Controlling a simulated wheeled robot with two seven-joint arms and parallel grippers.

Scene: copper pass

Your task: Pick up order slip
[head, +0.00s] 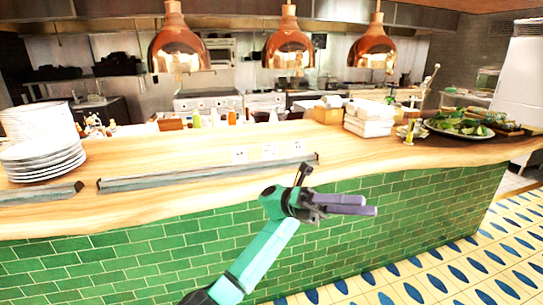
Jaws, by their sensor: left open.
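White order slips (269,152) stand or lie in a row along the back of a long grey rail (205,173) on the wooden counter; three pale patches show, too small to read. My left gripper (368,205) is in front of the counter's green brick face, to the right of and lower in the picture than the slips. Its purple fingers point right, are open, and hold nothing that I can see. It appears apart from the slips and the rail. My right gripper is not in view.
Copper lamps (288,48) hang above. A second short rail (40,194) lies at left. Tiled floor (470,275) is clear at right.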

